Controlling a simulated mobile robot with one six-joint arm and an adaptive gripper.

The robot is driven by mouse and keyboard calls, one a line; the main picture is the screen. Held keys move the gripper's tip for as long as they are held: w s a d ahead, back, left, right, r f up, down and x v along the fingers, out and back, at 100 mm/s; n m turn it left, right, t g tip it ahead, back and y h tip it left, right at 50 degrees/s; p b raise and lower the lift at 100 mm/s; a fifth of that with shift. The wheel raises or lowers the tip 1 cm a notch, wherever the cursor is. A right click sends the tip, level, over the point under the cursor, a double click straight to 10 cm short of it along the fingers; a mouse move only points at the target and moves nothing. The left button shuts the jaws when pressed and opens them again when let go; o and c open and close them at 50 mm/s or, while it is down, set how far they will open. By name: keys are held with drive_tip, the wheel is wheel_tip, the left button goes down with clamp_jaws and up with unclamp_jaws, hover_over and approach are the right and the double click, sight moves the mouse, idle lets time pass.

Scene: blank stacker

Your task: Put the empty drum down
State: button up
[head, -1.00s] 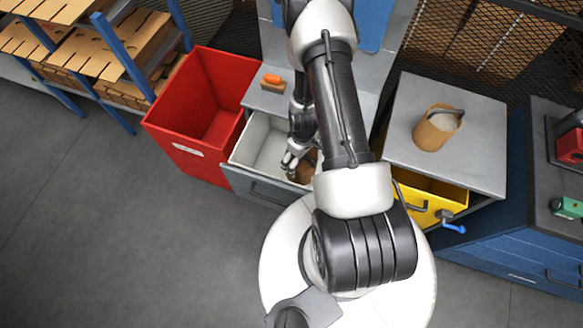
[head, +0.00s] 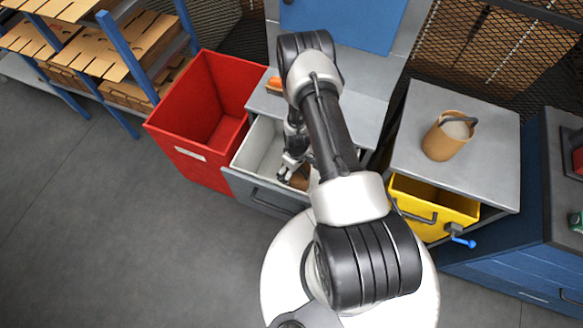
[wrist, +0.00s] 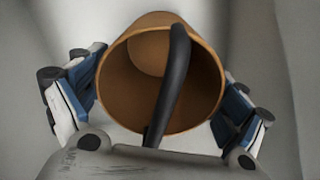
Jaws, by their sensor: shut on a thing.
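The empty drum (wrist: 160,75) is brown and open-topped, with a black handle across its mouth. In the wrist view its inside is bare. My gripper (wrist: 160,100) has its blue-padded fingers on both sides of the drum and is shut on it. In the head view my gripper (head: 290,170) is inside the pulled-out pale grey drawer (head: 258,145), at its right part. Only a brown piece of the drum (head: 301,179) shows there; my arm hides the rest. I cannot tell whether the drum touches the drawer floor.
A red bin (head: 200,115) stands left of the drawer. A second brown drum (head: 445,143), with pale contents, stands on the grey cabinet top (head: 485,125) at right. A yellow drawer (head: 433,205) is open below it. An orange-topped object (head: 274,84) lies behind the grey drawer.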

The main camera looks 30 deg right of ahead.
drive_tip(key=w, duration=0.1)
drive_tip(key=w+f, duration=0.1)
drive_tip(key=w, duration=0.1)
drive_tip(key=shift+a+f+b, duration=0.1)
drive_tip(key=shift+a+b, duration=0.05)
drive_tip(key=shift+b, duration=0.25)
drive_tip(key=shift+s+f, duration=0.1)
drive_tip(key=shift+f, duration=0.1)
drive_tip(key=o, duration=1.2)
wheel_tip(320, 180, up, 8)
drive_tip(key=shift+p, duration=1)
